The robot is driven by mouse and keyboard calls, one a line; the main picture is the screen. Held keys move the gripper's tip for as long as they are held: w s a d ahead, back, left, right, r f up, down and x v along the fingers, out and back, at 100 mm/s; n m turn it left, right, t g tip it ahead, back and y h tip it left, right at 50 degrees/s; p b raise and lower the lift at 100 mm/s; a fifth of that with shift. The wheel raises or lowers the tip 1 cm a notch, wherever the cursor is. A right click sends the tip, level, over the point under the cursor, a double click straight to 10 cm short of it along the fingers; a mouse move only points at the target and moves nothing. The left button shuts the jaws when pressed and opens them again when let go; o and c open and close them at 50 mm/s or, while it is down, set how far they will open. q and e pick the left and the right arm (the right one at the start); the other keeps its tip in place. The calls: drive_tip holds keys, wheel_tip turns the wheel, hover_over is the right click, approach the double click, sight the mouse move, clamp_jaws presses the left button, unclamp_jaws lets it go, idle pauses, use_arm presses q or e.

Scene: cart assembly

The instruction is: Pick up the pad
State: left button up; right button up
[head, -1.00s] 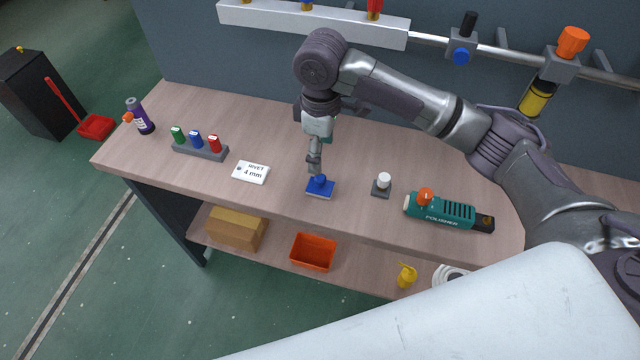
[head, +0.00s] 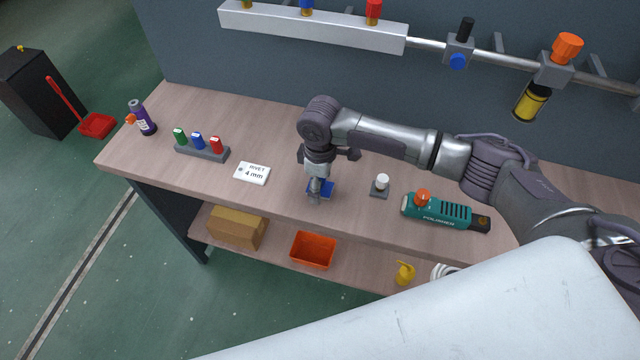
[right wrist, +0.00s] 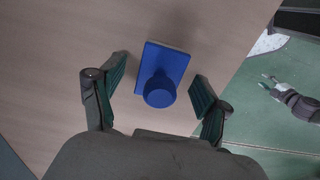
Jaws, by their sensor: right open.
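The pad is a blue rectangular plate with a round blue knob; it lies on the bench and is partly hidden behind my right gripper in the head view (head: 326,188). It shows whole in the right wrist view (right wrist: 164,75). My right gripper (head: 314,200) points down at the pad. In the right wrist view its two fingers (right wrist: 158,98) are spread, one on each side of the knob, with gaps and no visible contact. What looks like my left gripper (right wrist: 266,82) is small at the right of that view, over the floor, its fingers apart and empty.
Right of the pad stand a white-knobbed grey block (head: 381,186) and a green polisher (head: 437,210). Left are a "RIVET 4 mm" card (head: 252,173) and a rack (head: 202,152) with coloured pieces. An orange bin (head: 312,250) sits on the lower shelf. The bench's front edge is close.

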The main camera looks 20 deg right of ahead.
drive_tip(key=c, duration=1.2)
drive_tip(key=shift+r, duration=0.15)
drive_tip(key=shift+c, duration=0.2)
drive_tip(key=shift+w+r, duration=0.1)
drive_tip(key=shift+r, duration=0.15)
drive_tip(key=r, duration=0.1)
drive_tip(key=r+b, duration=0.1)
drive_tip(key=r, duration=0.1)
drive_tip(key=shift+d+r, duration=0.3)
drive_tip(key=shift+d, duration=0.1)
drive_tip(key=s+d+r+b, duration=0.1)
drive_tip(key=s+d+r, duration=0.1)
drive_tip(key=d, duration=0.3)
drive_tip(key=s+d+r+b, duration=0.1)
drive_tip(key=s+d+r, duration=0.1)
drive_tip(key=d+r, duration=0.2)
drive_tip(key=shift+s+d+r, duration=0.25)
drive_tip(key=shift+d+r, duration=0.1)
drive_tip(key=shift+d, duration=0.2)
